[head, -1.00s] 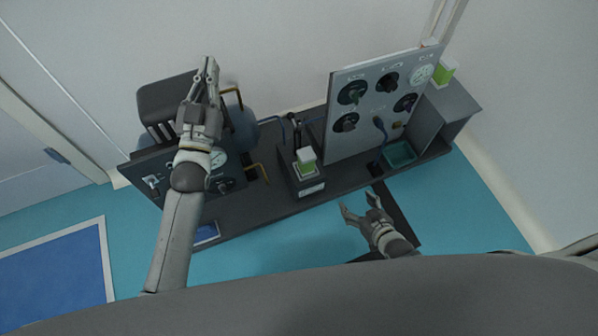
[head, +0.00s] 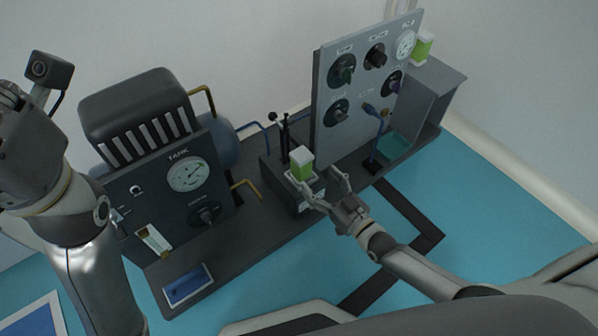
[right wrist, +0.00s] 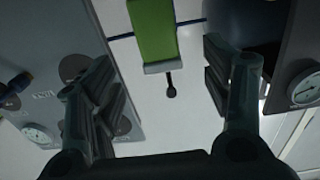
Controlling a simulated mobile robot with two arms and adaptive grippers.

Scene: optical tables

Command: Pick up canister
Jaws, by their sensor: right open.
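A green canister with a white cap (head: 301,165) stands upright in a dark box-like holder (head: 309,199) near the middle of the bench. My right gripper (head: 322,183) is open, on the near side of the canister, its fingers pointing toward it. In the right wrist view the green canister (right wrist: 153,32) lies between and beyond the open fingers of the right gripper (right wrist: 158,68), with no contact visible. A second green and white canister (head: 422,47) stands at the far right behind the gauge panel. My left arm fills the left edge; its fingers are out of frame.
A grey panel (head: 330,120) with knobs and gauges rises right of the holder. Thin dark levers (head: 285,140) stand just behind the canister. A tank unit (head: 150,190) with a gauge is at left. A teal tray (head: 398,146) sits right. Blue floor lies in front.

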